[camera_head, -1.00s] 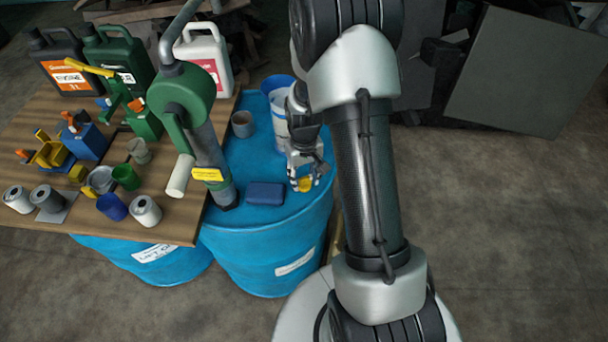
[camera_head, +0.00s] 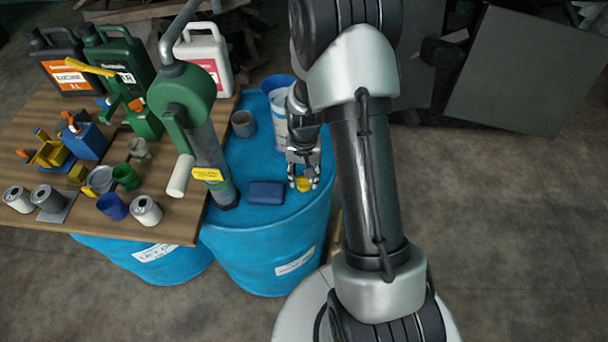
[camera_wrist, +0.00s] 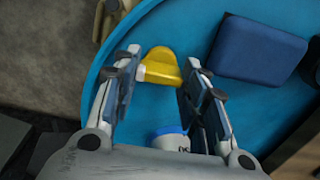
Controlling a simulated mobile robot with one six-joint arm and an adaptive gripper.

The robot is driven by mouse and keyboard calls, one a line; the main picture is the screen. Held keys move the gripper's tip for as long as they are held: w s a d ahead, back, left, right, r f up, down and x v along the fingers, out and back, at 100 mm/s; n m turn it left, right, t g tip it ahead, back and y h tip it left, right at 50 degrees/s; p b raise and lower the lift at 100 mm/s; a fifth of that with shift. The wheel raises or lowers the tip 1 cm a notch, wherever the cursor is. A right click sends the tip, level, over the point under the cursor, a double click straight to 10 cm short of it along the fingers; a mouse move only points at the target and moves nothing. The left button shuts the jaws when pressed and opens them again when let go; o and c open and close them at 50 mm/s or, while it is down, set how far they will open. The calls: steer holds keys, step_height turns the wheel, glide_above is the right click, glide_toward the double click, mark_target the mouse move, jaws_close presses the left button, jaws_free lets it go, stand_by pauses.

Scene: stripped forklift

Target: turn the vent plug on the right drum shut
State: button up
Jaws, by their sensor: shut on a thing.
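The yellow vent plug (camera_head: 304,185) is on top of the blue right drum (camera_head: 262,255), near its front right edge. My gripper (camera_head: 303,180) reaches down over the drum top to the plug. In the wrist view, my gripper (camera_wrist: 161,66) has a finger on each side of the yellow plug (camera_wrist: 163,66), and it is shut on the plug. The plug's winged top shows between the fingertips. Its lower part and seat are hidden.
A dark blue block (camera_head: 266,193) lies left of the plug. A wooden board (camera_head: 165,226) with cans and jugs is at left. Floor at right is open.

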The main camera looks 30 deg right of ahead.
steer(key=o, duration=1.1)
steer(key=shift+c, duration=0.2)
steer(key=shift+r, duration=0.1)
step_height(320, 180, up, 12)
stand_by(0.3)
steer(key=s+a+r+n+t, duration=0.1)
steer(key=s+a+r+n, duration=0.2)
steer(key=r, duration=0.6)
steer(key=s+a+r+n+t, duration=0.1)
steer(key=s+a+r, duration=0.3)
steer(key=s, duration=0.4)
steer(key=s+a+r+n+t, duration=0.2)
steer(key=s+a+r, duration=0.3)
steer(key=s, duration=0.3)
steer(key=shift+s+a+n+t, duration=0.15)
steer(key=shift+s+n+t, duration=0.15)
steer(key=shift+s+n, duration=0.15)
